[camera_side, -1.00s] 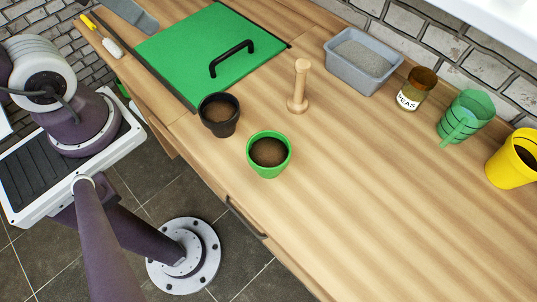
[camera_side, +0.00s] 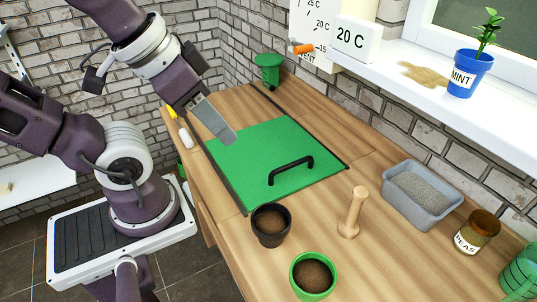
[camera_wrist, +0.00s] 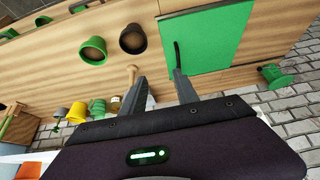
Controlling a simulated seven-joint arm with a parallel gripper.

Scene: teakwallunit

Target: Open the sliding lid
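The sliding lid is a flat green panel (camera_side: 262,150) set in the wooden worktop, with a black bar handle (camera_side: 291,170) near its right side. The lid lies flat and covers its opening. In the wrist view the lid (camera_wrist: 220,35) is on the upper right, with the handle (camera_wrist: 177,52) near the finger tips. My gripper (camera_wrist: 160,76) has its two dark fingers apart and nothing between them. In the side view my gripper (camera_side: 226,138) hangs above the lid's upper left corner, away from the handle; one finger hides part of the lid edge.
A black pot (camera_side: 271,227), a green pot (camera_side: 313,275) and a wooden tamper (camera_side: 351,215) stand close to the lid's handle side. A grey tray (camera_side: 422,193) and a peas jar (camera_side: 475,233) stand along the wall. A small green bin (camera_side: 268,68) stands beyond the lid.

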